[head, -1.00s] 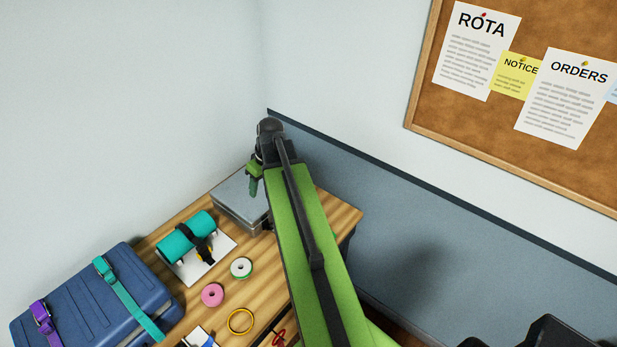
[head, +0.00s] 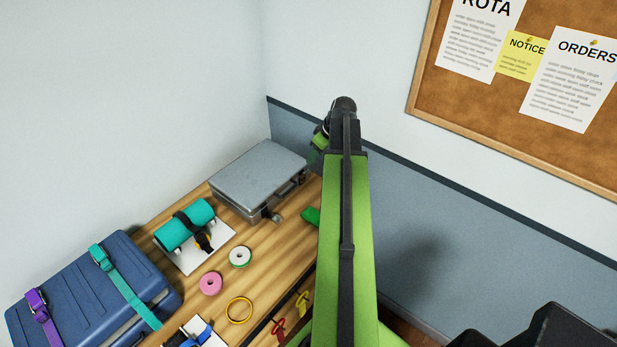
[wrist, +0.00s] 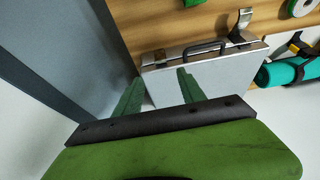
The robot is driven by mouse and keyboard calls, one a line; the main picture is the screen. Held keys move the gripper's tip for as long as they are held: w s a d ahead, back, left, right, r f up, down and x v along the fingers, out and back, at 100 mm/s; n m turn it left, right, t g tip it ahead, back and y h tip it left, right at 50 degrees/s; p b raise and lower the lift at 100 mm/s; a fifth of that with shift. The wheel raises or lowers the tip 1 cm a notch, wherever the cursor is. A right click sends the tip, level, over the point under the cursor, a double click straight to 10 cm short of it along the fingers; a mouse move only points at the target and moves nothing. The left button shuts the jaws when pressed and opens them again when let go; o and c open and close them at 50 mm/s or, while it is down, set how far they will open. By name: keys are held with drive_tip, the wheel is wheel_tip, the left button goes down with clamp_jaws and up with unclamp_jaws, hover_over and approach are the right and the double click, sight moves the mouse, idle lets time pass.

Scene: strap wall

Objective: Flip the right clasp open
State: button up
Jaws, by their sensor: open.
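A grey metal case (head: 258,172) lies closed on the wooden bench in the corner. In the wrist view its pale lid (wrist: 225,80) shows, with a dark handle (wrist: 195,49) along the front edge. The right clasp (wrist: 154,59) is a small metal piece at the handle's left in the wrist view, seemingly flat against the case. The left clasp (wrist: 240,28) stands out from the case; it also shows in the head view (head: 274,216). My gripper (wrist: 160,77) is open and empty, its fingers over the right clasp's end of the case.
A teal roll (head: 184,224) with a dark strap sits on a white board left of the case. Tape rolls, a yellow ring (head: 239,310) and a blue strapped suitcase (head: 85,295) are nearer. The wall (wrist: 70,60) is close beside my gripper.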

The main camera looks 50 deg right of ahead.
sight(306, 172)
drive_tip(key=b+x, duration=0.9)
drive_tip(key=x, duration=0.2)
drive_tip(key=shift+f, duration=0.4)
drive_tip(key=shift+r, duration=0.1)
clamp_jaws()
idle(0.4)
